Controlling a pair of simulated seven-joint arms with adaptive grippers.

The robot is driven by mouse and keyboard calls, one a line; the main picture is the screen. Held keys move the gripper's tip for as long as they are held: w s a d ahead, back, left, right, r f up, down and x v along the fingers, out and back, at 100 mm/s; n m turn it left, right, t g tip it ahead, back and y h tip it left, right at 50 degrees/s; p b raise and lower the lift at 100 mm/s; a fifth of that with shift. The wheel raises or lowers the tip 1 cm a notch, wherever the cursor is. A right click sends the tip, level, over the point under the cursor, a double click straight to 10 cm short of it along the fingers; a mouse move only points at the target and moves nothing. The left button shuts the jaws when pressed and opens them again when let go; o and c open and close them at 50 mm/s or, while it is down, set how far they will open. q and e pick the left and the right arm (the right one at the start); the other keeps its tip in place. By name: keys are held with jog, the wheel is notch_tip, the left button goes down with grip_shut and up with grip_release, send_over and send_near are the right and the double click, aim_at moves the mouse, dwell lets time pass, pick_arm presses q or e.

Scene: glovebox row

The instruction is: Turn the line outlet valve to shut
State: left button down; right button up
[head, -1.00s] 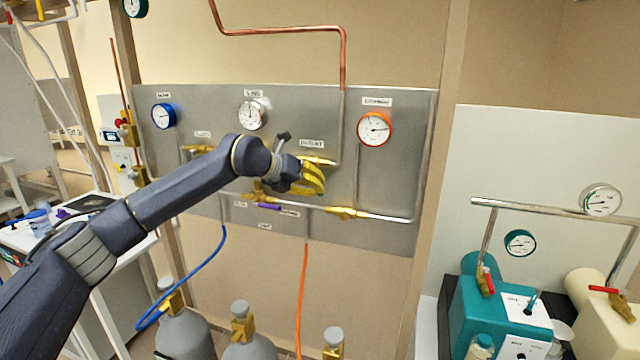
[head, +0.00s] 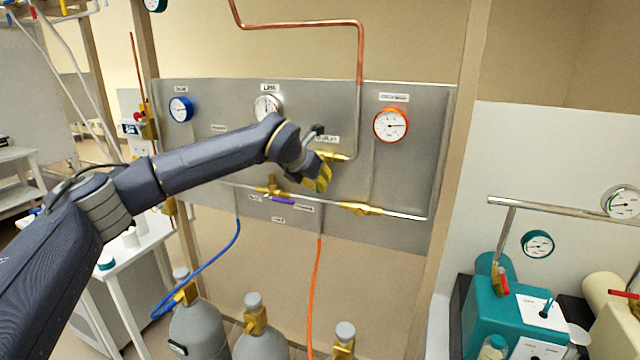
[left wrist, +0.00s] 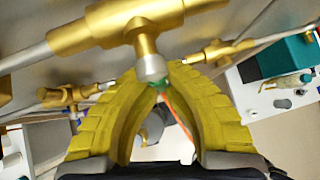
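The line outlet valve (head: 335,156) is a brass fitting under the OUTLET label on the grey panel. In the left wrist view, a brass valve body (left wrist: 140,42) with a pale stem is close ahead, and a small green handle (left wrist: 160,84) shows below the stem. My left gripper (head: 322,183) is at the panel just below the outlet valve, its yellow fingers tilted. In the left wrist view, its bowed fingertips (left wrist: 163,75) come together around the green handle. My fingers hide most of the handle, so its angle is unclear. My right gripper is out of view.
A brass valve with a purple handle (head: 284,200) and another brass valve (head: 360,208) lie on the pipe below. Blue, white and orange gauges (head: 391,125) sit on the panel. Gas cylinders (head: 198,325) stand underneath. A teal pump (head: 500,310) is at right.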

pick_arm(q)
jog(key=shift+w+r, duration=0.15)
jog(key=c, duration=1.4)
grip_release()
jog(key=shift+c, duration=0.2)
jog(key=v, duration=1.1)
jog(key=shift+s+r, duration=0.2)
jog(key=shift+s, duration=0.15)
jog(key=shift+a, duration=0.15)
